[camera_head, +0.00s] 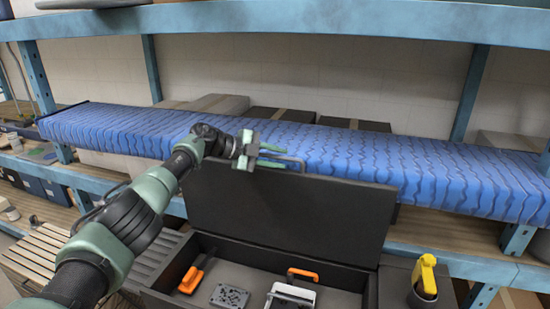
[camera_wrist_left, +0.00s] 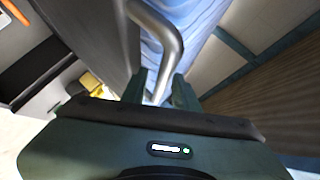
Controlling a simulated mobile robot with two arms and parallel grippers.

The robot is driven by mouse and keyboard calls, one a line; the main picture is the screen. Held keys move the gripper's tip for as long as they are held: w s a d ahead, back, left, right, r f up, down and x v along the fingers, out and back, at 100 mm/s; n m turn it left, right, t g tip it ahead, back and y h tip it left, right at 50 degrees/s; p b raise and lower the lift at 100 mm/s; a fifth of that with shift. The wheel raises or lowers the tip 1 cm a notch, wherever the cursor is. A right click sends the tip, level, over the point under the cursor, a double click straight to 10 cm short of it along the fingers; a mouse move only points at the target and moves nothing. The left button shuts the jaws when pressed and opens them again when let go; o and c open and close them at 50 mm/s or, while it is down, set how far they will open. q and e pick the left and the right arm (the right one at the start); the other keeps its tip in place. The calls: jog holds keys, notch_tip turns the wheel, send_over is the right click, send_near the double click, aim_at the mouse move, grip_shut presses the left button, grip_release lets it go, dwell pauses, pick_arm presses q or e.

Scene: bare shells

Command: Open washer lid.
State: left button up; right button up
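The washer appears as a dark box (camera_head: 160,299) with its dark lid (camera_head: 290,209) standing raised, nearly upright, at the back. A metal bar handle (camera_head: 291,160) sits at the lid's top edge; it also shows in the left wrist view (camera_wrist_left: 168,45). My left gripper (camera_head: 274,155) is at this handle, above the lid's top left part. In the left wrist view its two fingers (camera_wrist_left: 158,93) stand on either side of the bar, with gaps visible, so it looks open around the handle. My right gripper is in neither view.
The open box holds an orange-handled tool (camera_head: 190,279), a grey block (camera_head: 229,296) and a pale device (camera_head: 290,297). A yellow tool (camera_head: 425,275) stands to the right. Behind the lid runs a shelf with a blue wavy covering (camera_head: 400,172) and blue metal posts (camera_head: 468,92).

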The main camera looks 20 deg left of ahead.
pick_arm(q)
jog(key=shift+s+a, duration=0.2)
jog(key=shift+a, duration=0.2)
jog(key=b+v, duration=0.3)
jog(key=v, duration=0.4)
jog(key=shift+r, duration=0.2)
jog(key=shift+d, duration=0.15)
